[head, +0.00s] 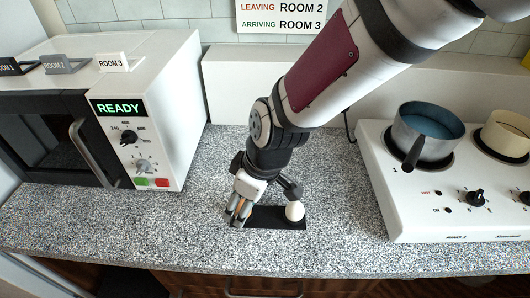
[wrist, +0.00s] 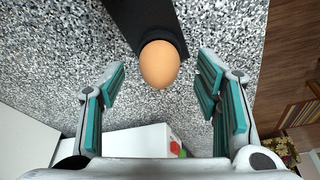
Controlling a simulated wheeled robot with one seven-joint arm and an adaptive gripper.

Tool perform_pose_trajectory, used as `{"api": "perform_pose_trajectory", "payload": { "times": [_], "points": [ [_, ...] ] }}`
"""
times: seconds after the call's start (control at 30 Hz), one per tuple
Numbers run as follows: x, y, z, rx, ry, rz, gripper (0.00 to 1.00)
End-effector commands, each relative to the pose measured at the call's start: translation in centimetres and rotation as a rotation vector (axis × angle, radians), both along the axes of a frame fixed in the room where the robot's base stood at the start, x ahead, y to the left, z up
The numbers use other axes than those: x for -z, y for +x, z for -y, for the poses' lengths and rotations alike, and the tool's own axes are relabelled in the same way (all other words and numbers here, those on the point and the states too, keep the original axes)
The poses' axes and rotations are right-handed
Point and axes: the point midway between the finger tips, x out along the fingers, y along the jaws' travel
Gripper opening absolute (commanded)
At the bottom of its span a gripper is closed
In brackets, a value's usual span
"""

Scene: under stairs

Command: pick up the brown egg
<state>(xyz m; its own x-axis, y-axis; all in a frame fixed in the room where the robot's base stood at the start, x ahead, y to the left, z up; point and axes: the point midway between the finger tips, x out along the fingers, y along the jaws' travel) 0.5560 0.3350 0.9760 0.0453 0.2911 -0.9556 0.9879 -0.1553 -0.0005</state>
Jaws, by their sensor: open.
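The brown egg (wrist: 159,63) shows whole in the wrist view, at one end of a black strip (wrist: 132,20). My gripper (wrist: 159,92) is open, with one teal-padded finger on each side of the egg and a clear gap to both. In the head view my gripper (head: 240,210) is low over the left end of the black strip (head: 272,222). The brown egg is mostly hidden there, with orange-brown slivers showing among the finger parts.
A pale, round egg-like thing (head: 295,211) is at the strip's right end. A microwave (head: 150,110) stands left. A hob (head: 445,190) with a blue-filled pan (head: 425,128) and a cream pot (head: 505,135) is right.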

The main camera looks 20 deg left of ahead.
Motion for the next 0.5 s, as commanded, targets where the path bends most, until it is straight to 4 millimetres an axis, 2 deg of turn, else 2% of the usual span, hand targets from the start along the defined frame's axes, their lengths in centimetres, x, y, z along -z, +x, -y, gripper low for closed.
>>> {"api": "perform_pose_trajectory", "payload": {
  "times": [0.1,0.37,0.5],
  "points": [
    [1.1,0.03,-0.35,-0.001,-0.001,-0.001,0.57],
    [1.27,0.12,-0.41,0.001,0.001,0.001,0.57],
    [1.26,0.11,-0.41,0.001,0.001,0.001,0.28]
  ]
}}
